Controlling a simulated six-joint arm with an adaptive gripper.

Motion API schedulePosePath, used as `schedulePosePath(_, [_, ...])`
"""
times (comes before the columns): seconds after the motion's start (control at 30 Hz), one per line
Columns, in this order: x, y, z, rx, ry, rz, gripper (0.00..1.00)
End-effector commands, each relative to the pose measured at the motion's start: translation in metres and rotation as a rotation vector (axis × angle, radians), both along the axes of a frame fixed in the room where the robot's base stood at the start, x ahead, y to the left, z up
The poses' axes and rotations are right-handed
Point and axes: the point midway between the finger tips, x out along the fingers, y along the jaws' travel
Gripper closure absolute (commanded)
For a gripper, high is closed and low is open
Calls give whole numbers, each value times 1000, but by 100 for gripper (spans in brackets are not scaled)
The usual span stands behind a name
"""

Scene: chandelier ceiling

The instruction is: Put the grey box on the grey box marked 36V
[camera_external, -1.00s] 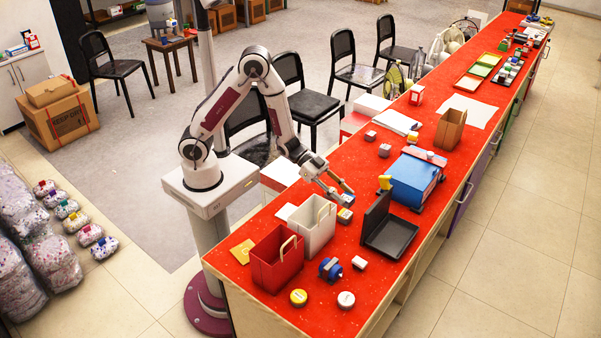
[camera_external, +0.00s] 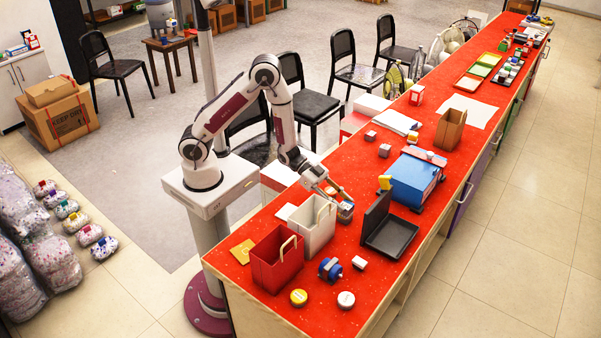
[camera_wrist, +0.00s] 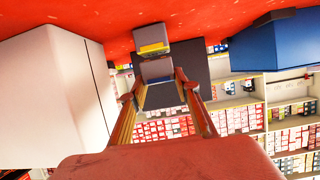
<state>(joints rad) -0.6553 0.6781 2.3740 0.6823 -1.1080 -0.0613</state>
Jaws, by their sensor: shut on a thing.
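My gripper (camera_external: 340,195) points down over the red table, just right of the white bag. In the wrist view its two fingers (camera_wrist: 160,98) are closed on a grey box (camera_wrist: 157,70). Another grey box with a yellow band (camera_wrist: 152,42) sits on the table directly beyond the held box; it also shows under my gripper in the external view (camera_external: 345,216). The held box is right over it, touching or nearly so; I cannot tell which. No 36V marking is readable.
A white bag (camera_external: 314,229) stands close on the left and a red bag (camera_external: 277,265) in front of it. A black open case (camera_external: 391,238) and a blue box (camera_external: 415,180) are to the right. Small grey boxes (camera_external: 384,150) lie farther back.

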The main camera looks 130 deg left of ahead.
Motion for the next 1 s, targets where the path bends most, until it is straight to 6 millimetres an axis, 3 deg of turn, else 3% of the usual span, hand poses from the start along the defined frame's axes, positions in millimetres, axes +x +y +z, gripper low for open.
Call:
schedulePosePath(0.67, [0, 0, -10, 0, 0, 0, 91])
schedulePosePath(0.7, [0, 0, -9, 0, 0, 0, 58])
schedulePosePath(0.73, [0, 0, -9, 0, 0, 0, 52])
schedulePosePath(1.0, [0, 0, -9, 0, 0, 0, 52])
